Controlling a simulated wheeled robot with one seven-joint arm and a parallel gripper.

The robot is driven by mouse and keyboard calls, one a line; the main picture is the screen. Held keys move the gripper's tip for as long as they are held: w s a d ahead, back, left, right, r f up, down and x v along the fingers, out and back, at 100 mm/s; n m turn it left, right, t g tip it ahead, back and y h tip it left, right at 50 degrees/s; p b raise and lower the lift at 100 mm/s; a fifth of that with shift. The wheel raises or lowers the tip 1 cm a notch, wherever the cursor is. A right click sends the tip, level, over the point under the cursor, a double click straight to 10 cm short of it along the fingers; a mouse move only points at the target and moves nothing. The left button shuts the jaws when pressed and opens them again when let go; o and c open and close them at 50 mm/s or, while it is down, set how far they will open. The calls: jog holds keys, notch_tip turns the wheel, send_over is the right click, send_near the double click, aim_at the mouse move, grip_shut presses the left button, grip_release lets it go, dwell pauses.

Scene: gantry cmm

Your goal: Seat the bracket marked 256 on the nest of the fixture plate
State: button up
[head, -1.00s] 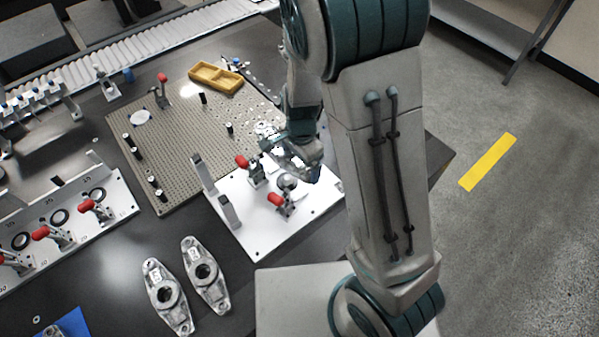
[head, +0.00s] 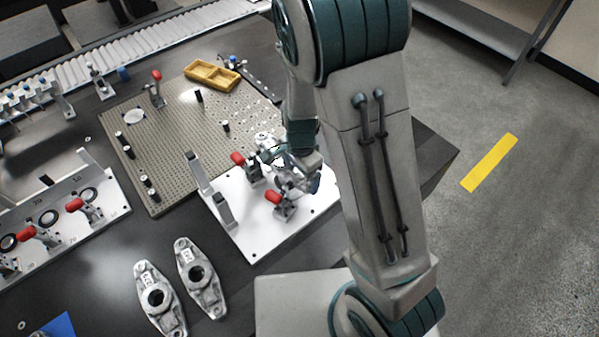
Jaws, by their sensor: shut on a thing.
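My gripper (head: 292,170) is over the right part of the white fixture plate (head: 262,236), pointing down. It is shut on a silver metal bracket (head: 265,141), whose far end shows beyond the gripper. The rest of the bracket is hidden, and I cannot read its mark. I cannot tell whether it touches the plate. The nest is hidden behind my gripper. The plate carries two red-handled toggle clamps (head: 240,160) (head: 276,198) and two upright grey posts (head: 197,172) (head: 223,210) at its left edge.
Two similar silver brackets (head: 152,279) (head: 186,257) lie on the dark table at front; their marks are too small to read. A perforated plate (head: 170,140) with pegs and a yellow tray (head: 212,75) lies behind. A clamp rack (head: 100,205) stands at left.

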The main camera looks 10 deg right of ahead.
jog(key=b, duration=0.5)
send_over(300, 195)
jog(key=shift+f, duration=2.85)
jog(key=shift+f, duration=0.6)
jog(key=o, duration=1.1)
notch_tip(300, 195, up, 14)
jog(key=shift+s+d+p, duration=0.1)
jog(key=shift+p, duration=0.6)
